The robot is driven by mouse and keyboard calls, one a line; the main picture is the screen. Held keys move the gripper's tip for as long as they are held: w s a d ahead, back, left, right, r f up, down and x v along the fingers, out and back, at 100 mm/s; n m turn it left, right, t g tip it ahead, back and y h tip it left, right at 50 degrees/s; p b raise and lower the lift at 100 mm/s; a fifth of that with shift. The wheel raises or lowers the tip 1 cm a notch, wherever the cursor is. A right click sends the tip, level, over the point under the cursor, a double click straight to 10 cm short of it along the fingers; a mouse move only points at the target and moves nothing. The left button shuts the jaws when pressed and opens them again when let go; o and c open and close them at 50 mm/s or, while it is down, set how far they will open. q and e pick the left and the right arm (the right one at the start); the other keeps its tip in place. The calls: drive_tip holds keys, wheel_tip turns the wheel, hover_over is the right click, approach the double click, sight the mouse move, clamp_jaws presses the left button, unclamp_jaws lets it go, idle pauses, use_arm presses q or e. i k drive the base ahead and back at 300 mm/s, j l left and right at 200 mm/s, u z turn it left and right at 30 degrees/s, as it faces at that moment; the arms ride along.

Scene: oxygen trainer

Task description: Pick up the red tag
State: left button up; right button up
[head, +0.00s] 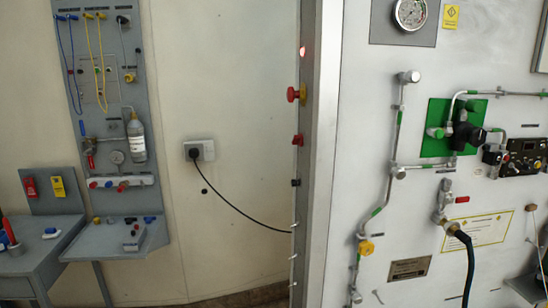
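A red tag (30,187) hangs on a small grey upright board (46,206) at the far left of the head view. A yellow tag (58,187) hangs just to its right on the same board. The red tag looks upright and nothing covers it. Neither of my grippers shows in this view.
A grey bench (35,258) stands below the tags, with a red-handled item (8,230) at its left edge. A tall tool panel (105,60) and small shelf (105,242) are to the right. A grey post (318,150) divides the view; a piped wall panel (420,130) lies beyond.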

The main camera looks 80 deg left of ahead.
sight(30, 188)
drive_tip(key=u, duration=3.95)
drive_tip(key=i+j, duration=0.25)
